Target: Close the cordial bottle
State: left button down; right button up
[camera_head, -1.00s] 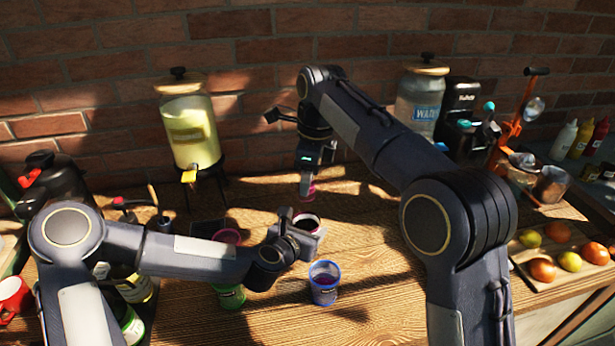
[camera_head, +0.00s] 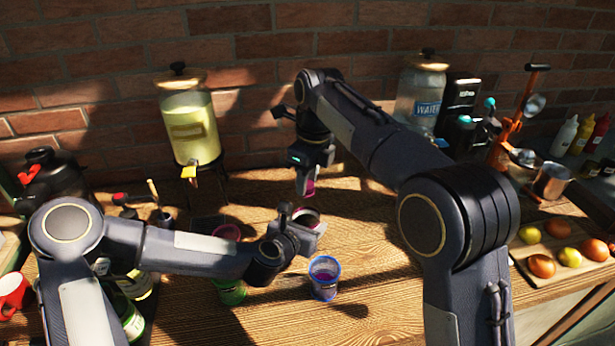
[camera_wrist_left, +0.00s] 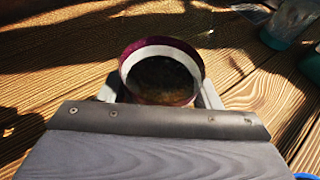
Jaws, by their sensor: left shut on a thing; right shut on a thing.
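My left gripper (camera_head: 305,232) is shut on an open, round-mouthed vessel (camera_head: 306,217), which I take to be the cordial bottle. In the left wrist view the vessel (camera_wrist_left: 160,48) has a purple-magenta rim, a pale inner wall and a dark inside; no lid sits on it. Its lower body is hidden by the gripper. My right gripper (camera_head: 306,182) is shut on a small magenta piece (camera_head: 310,188), perhaps the cap. It hangs just behind and above the vessel's mouth, apart from it in the picture.
A blue-rimmed cup (camera_head: 325,290) stands close in front of the left gripper. A green container (camera_head: 232,293) and a pink-rimmed one (camera_head: 227,232) are to the left. A yellow drink dispenser (camera_head: 190,130) stands behind. Fruit lies on a board (camera_head: 535,280) at right.

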jog(key=m, duration=0.5)
jog(key=shift+m+h, duration=0.3)
jog(key=shift+m, duration=0.1)
jog(key=o, duration=1)
jog(key=shift+r, duration=2.25)
jog(key=shift+c, duration=0.3)
